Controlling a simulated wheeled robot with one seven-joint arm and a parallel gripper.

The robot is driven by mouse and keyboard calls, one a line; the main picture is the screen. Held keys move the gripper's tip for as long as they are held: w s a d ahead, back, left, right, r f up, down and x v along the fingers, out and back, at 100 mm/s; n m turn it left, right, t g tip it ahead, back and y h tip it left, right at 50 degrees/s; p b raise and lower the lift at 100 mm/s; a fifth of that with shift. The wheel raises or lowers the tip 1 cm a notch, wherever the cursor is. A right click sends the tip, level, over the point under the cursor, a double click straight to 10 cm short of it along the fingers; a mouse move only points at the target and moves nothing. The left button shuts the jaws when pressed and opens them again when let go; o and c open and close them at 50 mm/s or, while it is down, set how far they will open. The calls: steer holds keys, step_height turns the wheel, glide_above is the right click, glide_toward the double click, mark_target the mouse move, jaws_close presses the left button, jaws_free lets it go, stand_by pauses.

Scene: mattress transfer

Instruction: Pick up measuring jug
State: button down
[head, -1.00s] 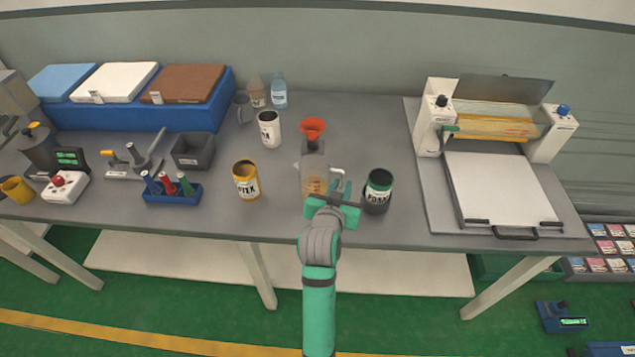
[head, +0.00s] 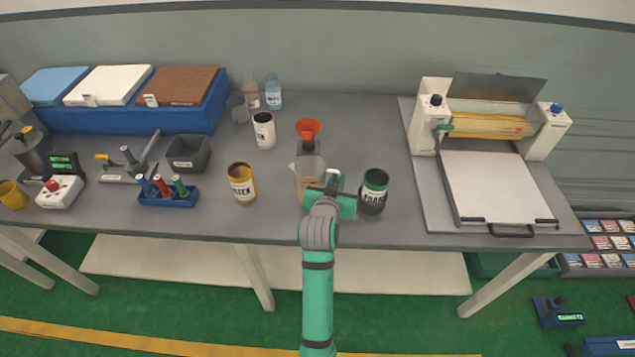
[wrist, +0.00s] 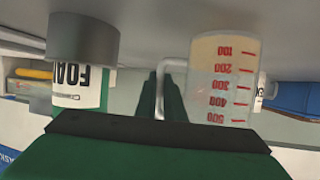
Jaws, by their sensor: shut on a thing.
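The measuring jug (head: 306,178) is a clear beaker-like vessel with red markings and pale contents. It stands near the front middle of the bench in the head view. In the wrist view the jug (wrist: 222,85) appears upside down, with its white handle (wrist: 165,90) toward the picture's middle. My gripper (head: 329,193) is at the handle side of the jug, in front of it in the head view. It is shut on the handle; a dark green finger shows behind the handle in the wrist view. The fingertips are partly hidden.
A black tin with a green rim (head: 374,192) stands close right of my gripper. A yellow tin (head: 242,184) stands to the left. A white press (head: 490,185) fills the right side.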

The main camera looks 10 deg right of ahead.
steer(key=shift+r, duration=0.25)
